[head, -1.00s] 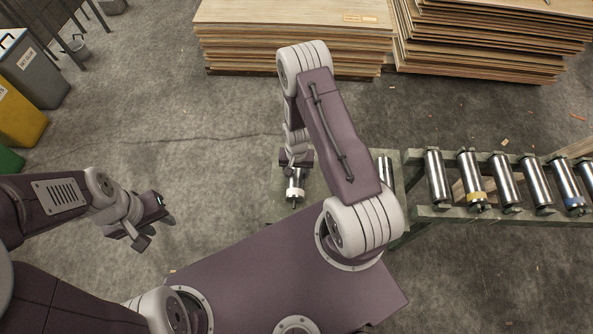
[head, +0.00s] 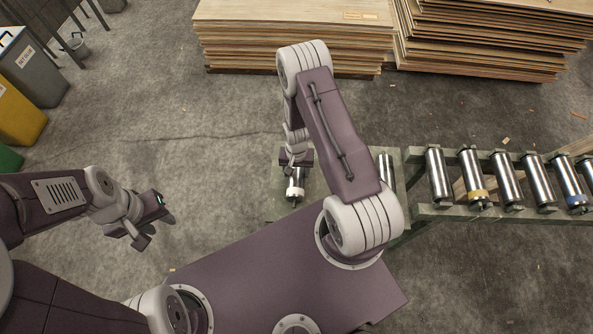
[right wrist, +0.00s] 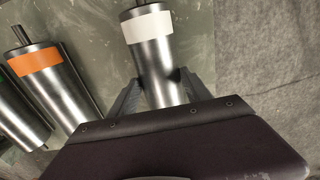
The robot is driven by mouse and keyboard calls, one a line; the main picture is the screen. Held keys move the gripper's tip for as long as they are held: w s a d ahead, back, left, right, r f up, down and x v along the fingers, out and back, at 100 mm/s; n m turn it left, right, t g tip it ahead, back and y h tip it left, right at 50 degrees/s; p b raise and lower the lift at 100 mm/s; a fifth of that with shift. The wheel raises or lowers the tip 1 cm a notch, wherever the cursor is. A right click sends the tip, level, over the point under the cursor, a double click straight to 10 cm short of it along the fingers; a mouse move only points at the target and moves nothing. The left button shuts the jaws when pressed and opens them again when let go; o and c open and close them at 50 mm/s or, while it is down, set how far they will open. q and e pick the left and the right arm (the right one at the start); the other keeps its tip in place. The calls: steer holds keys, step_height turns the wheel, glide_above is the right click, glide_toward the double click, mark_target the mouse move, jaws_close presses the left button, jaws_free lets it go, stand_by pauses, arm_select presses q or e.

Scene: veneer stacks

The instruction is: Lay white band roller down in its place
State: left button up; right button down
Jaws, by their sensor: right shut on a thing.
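The white band roller (right wrist: 158,62) is a steel cylinder with a white band near its far end. My right gripper (right wrist: 163,97) is shut on it, one finger on each side. In the head view the white band roller (head: 295,190) shows below my right gripper (head: 296,163), over the grey-green bench (head: 271,207). I cannot tell whether it touches the bench. My right arm hides much of the bench. An orange band roller (right wrist: 35,60) lies to its left in the wrist view. My left gripper (head: 150,220) is open and empty over the floor.
A conveyor frame (head: 480,215) at the right holds several rollers, among them a yellow band roller (head: 472,175) and a blue band roller (head: 569,182). Another roller (head: 386,172) is partly hidden by my arm. Veneer stacks (head: 290,45) stand at the back.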

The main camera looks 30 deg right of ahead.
steer(key=shift+c, duration=2)
jaws_free()
step_height(320, 180, up, 9)
steer(key=shift+r+p, duration=0.1)
steer(key=shift+p, duration=0.8)
